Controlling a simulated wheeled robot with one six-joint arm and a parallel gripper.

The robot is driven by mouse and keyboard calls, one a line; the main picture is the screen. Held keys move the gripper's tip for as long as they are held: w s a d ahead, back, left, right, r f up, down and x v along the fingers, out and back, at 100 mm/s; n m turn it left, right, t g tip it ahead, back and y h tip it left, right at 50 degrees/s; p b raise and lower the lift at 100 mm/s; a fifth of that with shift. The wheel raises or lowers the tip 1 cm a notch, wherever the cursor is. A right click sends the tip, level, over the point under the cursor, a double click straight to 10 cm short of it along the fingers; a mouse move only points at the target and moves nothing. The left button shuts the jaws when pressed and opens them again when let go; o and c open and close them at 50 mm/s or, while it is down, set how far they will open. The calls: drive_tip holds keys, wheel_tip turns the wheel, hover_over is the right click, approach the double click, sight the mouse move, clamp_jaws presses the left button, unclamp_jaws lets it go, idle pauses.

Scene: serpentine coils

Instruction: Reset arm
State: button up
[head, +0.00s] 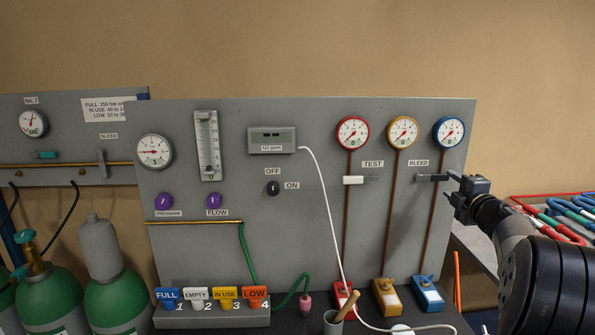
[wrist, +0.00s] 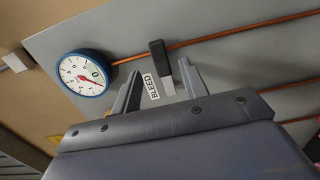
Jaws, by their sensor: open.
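My gripper (head: 466,186) is at the right edge of the grey panel in the head view, in front of the BLEED lever (head: 431,177) under the blue-rimmed gauge (head: 448,131). Its jaws are open with nothing held. In the wrist view the two fingers of my gripper (wrist: 160,85) stand apart, pointing at the panel. The black-handled lever (wrist: 158,50) shows close to the right finger; I cannot tell whether they touch. The BLEED label (wrist: 151,88) lies between the fingers. The blue-rimmed gauge (wrist: 83,74) is to their left.
Red-rimmed (head: 352,133) and yellow-rimmed (head: 403,132) gauges, a white TEST lever (head: 355,180) and copper pipes are on the panel (head: 290,215). Green cylinders (head: 117,303) stand at left. Colored coils (head: 565,215) lie at right behind my arm. A white cable (head: 331,220) hangs down the panel.

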drive_tip(key=w, duration=0.4)
drive_tip(key=shift+w+p, duration=0.1)
drive_tip(key=shift+p, duration=0.3)
drive_tip(key=shift+f, duration=0.1)
drive_tip(key=b, duration=0.2)
approach(442, 177)
drive_tip(key=w+p, duration=0.1)
drive_tip(key=w, duration=0.3)
drive_tip(key=w+p, duration=0.1)
drive_tip(key=w, duration=0.3)
drive_tip(key=shift+w+a, duration=0.2)
drive_tip(key=shift+w, duration=0.1)
drive_tip(key=shift+s+f+m, duration=0.2)
drive_tip(key=shift+f+m, duration=0.4)
drive_tip(key=shift+m, duration=0.4)
drive_tip(key=shift+r, duration=0.1)
